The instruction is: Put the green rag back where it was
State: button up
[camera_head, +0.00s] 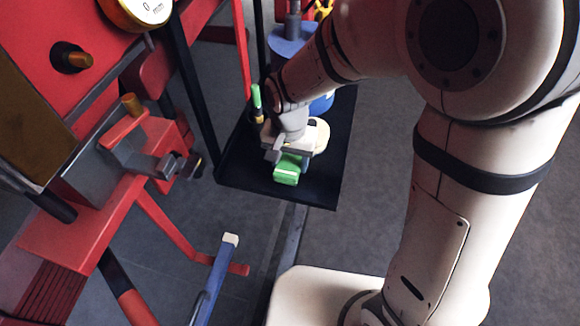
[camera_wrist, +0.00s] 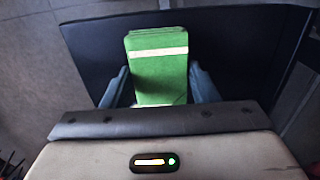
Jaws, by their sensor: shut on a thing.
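The green rag (camera_head: 287,172) is a small folded green block with a pale stripe. It sits at the front part of a black tray (camera_head: 238,176) in the head view. In the wrist view the green rag (camera_wrist: 157,62) lies between the two fingers of my gripper (camera_wrist: 160,92), with the black tray (camera_wrist: 90,45) behind it. My gripper (camera_head: 290,156) is shut on the rag in the head view. I cannot tell whether the rag touches the tray floor.
Blue objects (camera_head: 290,46) are behind. A red machine with a vise (camera_head: 150,150) stands close on the left. Bare tray floor shows at front left.

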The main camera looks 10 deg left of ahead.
aim_at(290, 170)
notch_tip(290, 170, down, 4)
jog(key=shift+r, duration=0.1)
jog(key=o, duration=0.9)
notch_tip(290, 170, up, 12)
jog(key=shift+s, duration=0.1)
jog(key=s+d+r+t, duration=0.1)
jog(key=s+d, duration=0.1)
jog(key=d, duration=0.5)
jog(key=s+d+r+t, duration=0.1)
jog(key=s+d+r, duration=0.1)
jog(key=d, duration=0.6)
jog(key=s+d+r+t, duration=0.1)
jog(key=s+d+r, duration=0.1)
jog(key=d, duration=0.6)
jog(key=shift+s+d+r+n, duration=0.1)
jog(key=shift+s+d+n, duration=0.1)
jog(key=shift+s, duration=0.15)
jog(key=shift+s+d+r+n, duration=0.1)
jog(key=shift+s+n, duration=0.1)
jog(key=shift+s, duration=0.1)
